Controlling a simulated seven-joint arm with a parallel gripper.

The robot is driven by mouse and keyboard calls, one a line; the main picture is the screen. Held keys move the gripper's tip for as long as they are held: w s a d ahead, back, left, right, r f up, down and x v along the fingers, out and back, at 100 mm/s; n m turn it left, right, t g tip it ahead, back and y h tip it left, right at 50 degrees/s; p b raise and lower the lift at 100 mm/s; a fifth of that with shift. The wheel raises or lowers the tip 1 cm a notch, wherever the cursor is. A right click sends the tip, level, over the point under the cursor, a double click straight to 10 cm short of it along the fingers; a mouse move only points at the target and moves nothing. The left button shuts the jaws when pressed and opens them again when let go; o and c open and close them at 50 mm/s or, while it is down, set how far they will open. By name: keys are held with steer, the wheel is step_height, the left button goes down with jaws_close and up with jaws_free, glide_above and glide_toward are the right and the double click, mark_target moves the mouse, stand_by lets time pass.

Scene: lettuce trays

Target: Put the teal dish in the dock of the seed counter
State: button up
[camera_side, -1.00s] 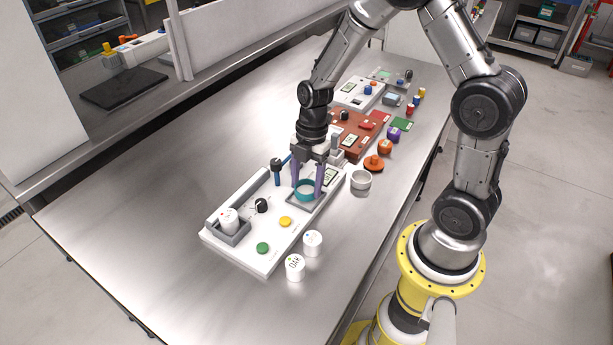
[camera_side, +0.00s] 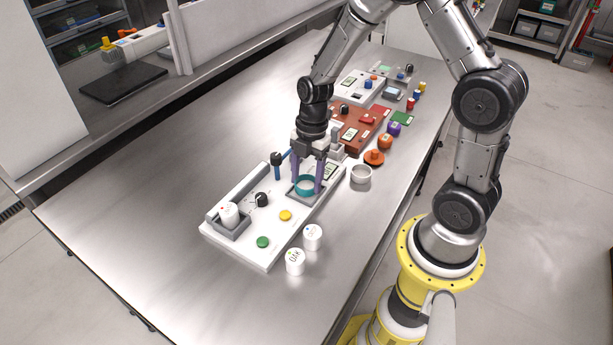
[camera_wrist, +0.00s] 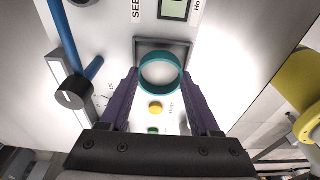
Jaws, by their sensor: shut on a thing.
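The teal dish (camera_side: 304,192) is a shallow round ring between the purple fingers of my gripper (camera_side: 308,184). My gripper is shut on it, with one finger on each side. The dish also shows in the wrist view (camera_wrist: 160,90), overlapping the square grey dock (camera_wrist: 165,41). The seed counter (camera_side: 270,223) is a long white panel with a small display, a black knob, and yellow and green buttons. The dish is at the dock; I cannot tell whether it touches the dock floor. The fingers and dish hide part of the dock.
A blue-handled lever with a black knob (camera_side: 276,159) stands close left of my gripper. A white cup (camera_side: 229,213) sits in a grey holder. A brown device (camera_side: 362,128) is behind. The left table is clear.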

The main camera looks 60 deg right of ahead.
steer(key=shift+f, duration=0.45)
steer(key=o, duration=1.4)
steer(key=shift+w, duration=0.1)
steer(key=shift+r, duration=3.75)
steer(key=shift+r, duration=0.1)
step_height(320, 180, up, 10)
glide_above(307, 187)
steer(key=shift+w+r, duration=0.1)
